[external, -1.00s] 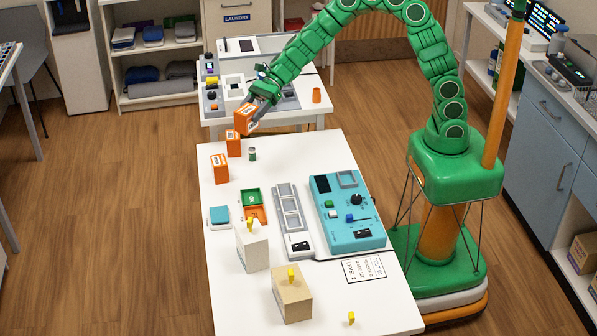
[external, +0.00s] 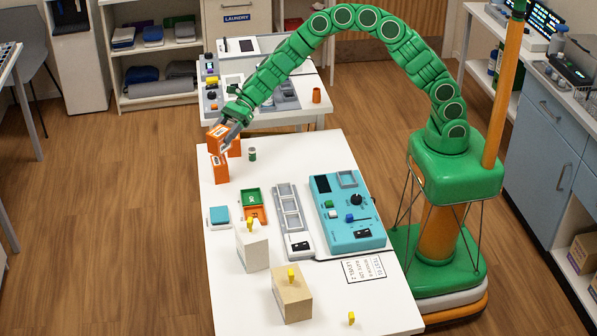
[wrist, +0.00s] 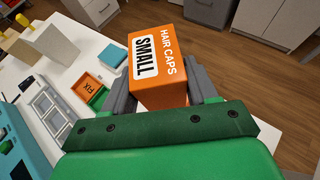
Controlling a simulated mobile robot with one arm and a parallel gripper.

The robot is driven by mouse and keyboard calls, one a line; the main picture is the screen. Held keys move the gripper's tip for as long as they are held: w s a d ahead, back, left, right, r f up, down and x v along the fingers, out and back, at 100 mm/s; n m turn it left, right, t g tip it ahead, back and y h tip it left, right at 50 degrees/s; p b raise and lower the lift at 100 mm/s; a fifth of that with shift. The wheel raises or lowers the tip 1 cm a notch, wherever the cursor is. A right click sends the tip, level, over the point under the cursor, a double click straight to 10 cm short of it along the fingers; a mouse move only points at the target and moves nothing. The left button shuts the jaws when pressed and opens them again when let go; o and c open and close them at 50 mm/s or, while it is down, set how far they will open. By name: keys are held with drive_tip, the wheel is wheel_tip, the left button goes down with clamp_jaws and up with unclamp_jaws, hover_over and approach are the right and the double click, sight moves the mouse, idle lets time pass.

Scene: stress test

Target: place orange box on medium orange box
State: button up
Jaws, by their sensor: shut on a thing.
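My gripper (external: 229,140) is shut on an orange box (external: 215,137), held by its sides at the far left end of the white table. In the wrist view this box (wrist: 158,62) sits between the grey fingers, its face reading "HAIR CAPS SMALL". A second orange box (external: 221,172) stands upright on the table just below the held one. A third orange box (external: 235,149) stands behind, partly hidden by my gripper. The standing boxes' labels are too small to read, so which is medium is unclear.
A small green can (external: 252,155) stands right of the boxes. A teal pad (external: 219,215), a green and orange tray (external: 251,197), a grey rack (external: 288,205) and a teal panel (external: 333,235) lie nearer. White (external: 255,251) and tan (external: 296,304) blocks stand in front.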

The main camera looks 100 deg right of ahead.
sight(222, 143)
drive_tip(key=shift+w+f, duration=0.45)
drive_tip(key=shift+f, duration=1.55)
drive_tip(key=o, duration=1.1)
drive_tip(key=shift+c, duration=0.2)
drive_tip(key=shift+s+d+r, duration=0.25)
drive_tip(key=shift+s+d, duration=0.05)
drive_tip(key=v, duration=1.1)
